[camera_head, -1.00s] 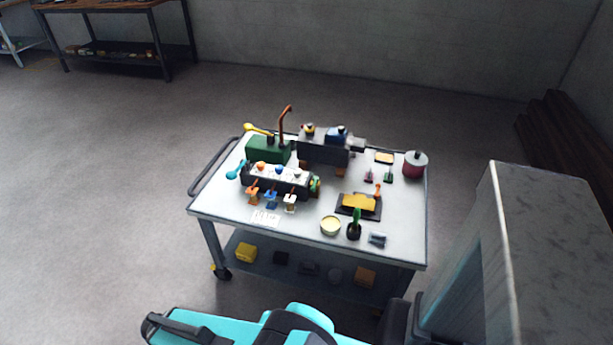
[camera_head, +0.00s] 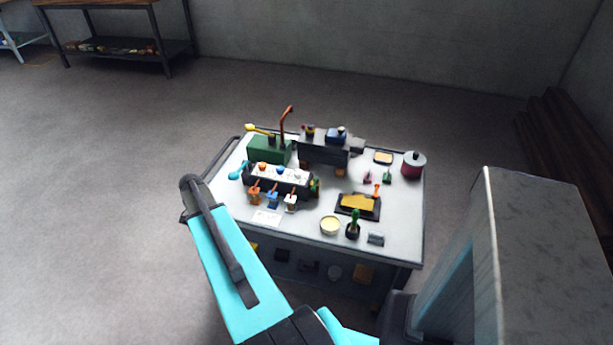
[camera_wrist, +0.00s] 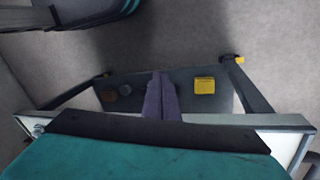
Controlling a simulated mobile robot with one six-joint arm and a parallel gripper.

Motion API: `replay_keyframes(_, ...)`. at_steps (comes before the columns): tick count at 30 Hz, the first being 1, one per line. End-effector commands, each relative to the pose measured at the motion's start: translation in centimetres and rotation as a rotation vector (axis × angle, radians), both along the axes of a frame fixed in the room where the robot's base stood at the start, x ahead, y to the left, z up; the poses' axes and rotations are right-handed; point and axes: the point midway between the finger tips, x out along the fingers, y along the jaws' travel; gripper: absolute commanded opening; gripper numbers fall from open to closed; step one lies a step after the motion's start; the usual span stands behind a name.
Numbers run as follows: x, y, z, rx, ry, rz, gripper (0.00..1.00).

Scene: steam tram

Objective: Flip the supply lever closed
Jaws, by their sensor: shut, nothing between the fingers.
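A dark manifold (camera_head: 277,183) on the cart carries a cyan lever (camera_head: 238,171) at its left end and a green piece at its right end. Orange, blue and white handles stand along its front. Behind it, a green box (camera_head: 268,150) bears a yellow lever (camera_head: 258,129) and a tall copper-coloured lever (camera_head: 286,122). No readable label shows which one is the supply lever. My gripper (camera_wrist: 161,82) shows in the wrist view, its fingers shut and empty, over the cart's lower shelf. It cannot be made out in the head view, where my cyan arm reaches up beside the cart's left front.
The cart top (camera_head: 300,225) also holds a cream round dish (camera_head: 330,225), a dark tray with a yellow pad (camera_head: 358,204), a green-handled brush (camera_head: 353,226) and a red pot (camera_head: 413,165). A yellow block (camera_wrist: 204,86) lies on the lower shelf. Floor left of the cart is clear.

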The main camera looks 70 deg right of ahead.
Motion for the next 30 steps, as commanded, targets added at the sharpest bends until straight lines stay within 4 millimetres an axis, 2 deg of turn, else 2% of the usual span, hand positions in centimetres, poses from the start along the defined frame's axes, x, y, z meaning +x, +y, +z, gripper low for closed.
replay_keyframes(1,-0.3,-2.6,1.7,-0.029,-0.005,-0.077,0.0)
replay_keyframes(3,-1.0,-5.4,3.6,-0.066,-0.007,-0.184,0.0)
replay_keyframes(8,-3.5,-11.8,8.2,-0.15,-0.012,-0.429,0.0)
replay_keyframes(15,-8.9,-20.6,15.6,-0.274,-0.015,-0.792,0.0)
replay_keyframes(18,-11.1,-23.2,18.2,-0.316,-0.016,-0.918,0.0)
replay_keyframes(22,-13.3,-25.4,20.4,-0.356,-0.015,-1.028,0.0)
replay_keyframes(25,-14.2,-26.1,21.3,-0.371,-0.013,-1.073,0.0)
replay_keyframes(30,-14.5,-26.3,21.5,-0.376,-0.012,-1.089,0.0)
